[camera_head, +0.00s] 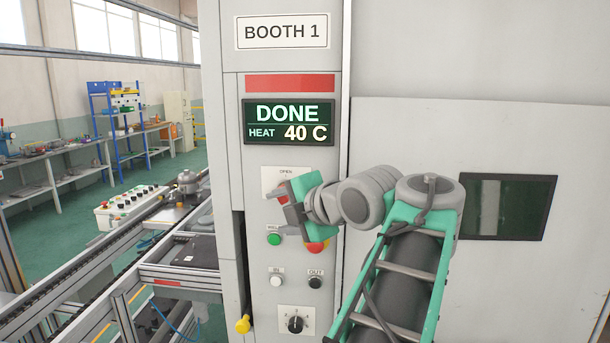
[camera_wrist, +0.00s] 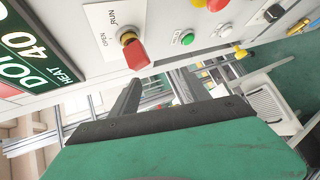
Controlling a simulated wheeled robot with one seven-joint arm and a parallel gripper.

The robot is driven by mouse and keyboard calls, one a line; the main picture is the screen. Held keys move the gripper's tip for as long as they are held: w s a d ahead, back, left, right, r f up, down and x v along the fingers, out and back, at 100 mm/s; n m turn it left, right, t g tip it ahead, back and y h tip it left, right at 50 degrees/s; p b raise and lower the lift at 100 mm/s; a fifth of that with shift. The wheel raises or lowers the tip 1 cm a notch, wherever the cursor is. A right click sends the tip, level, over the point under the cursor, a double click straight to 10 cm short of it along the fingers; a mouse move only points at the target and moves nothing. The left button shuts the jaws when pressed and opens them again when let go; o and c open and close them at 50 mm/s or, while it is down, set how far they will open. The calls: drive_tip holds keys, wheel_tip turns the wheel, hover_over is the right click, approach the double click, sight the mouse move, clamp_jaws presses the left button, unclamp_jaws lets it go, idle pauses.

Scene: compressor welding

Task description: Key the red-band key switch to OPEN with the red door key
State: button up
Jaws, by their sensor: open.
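The red door key (camera_wrist: 136,54) shows in the wrist view at the key switch (camera_wrist: 127,38), whose white plate (camera_wrist: 97,15) is marked OPEN and RUN. It appears seated in the switch, its red grip standing out from the panel. In the head view, part of the red key (camera_head: 283,199) shows beside my gripper (camera_head: 291,210), and the plate (camera_head: 272,177) is partly covered. My gripper's two fingers are apart and empty in the wrist view (camera_wrist: 155,84), close to the key but not around it. Which mark the key points to is hard to tell.
A display (camera_head: 290,122) reads DONE, HEAT 40 C, below a red band (camera_head: 290,83). Below the switch are a green button (camera_head: 274,239), a red mushroom button (camera_head: 316,247), IN and OUT buttons (camera_head: 315,282) and a rotary knob (camera_head: 295,323). A conveyor (camera_head: 120,255) runs at left.

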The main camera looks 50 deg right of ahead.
sight(286, 198)
drive_tip(key=s+d+r+n, duration=0.2)
drive_tip(key=s+r+n, duration=0.1)
drive_tip(key=s+r, duration=0.1)
drive_tip(key=shift+t+h, duration=0.3)
drive_tip(key=x, duration=0.2)
drive_tip(key=p+x, duration=0.1)
drive_tip(key=x, duration=0.1)
drive_tip(key=p+x, duration=0.1)
drive_tip(key=x, duration=0.2)
drive_tip(key=shift+d+r, duration=0.15)
drive_tip(key=shift+r, duration=0.15)
drive_tip(key=shift+w+d+f+p, duration=0.15)
drive_tip(key=shift+w+f+p, duration=0.15)
drive_tip(key=shift+w, duration=0.1)
clamp_jaws()
idle(0.8)
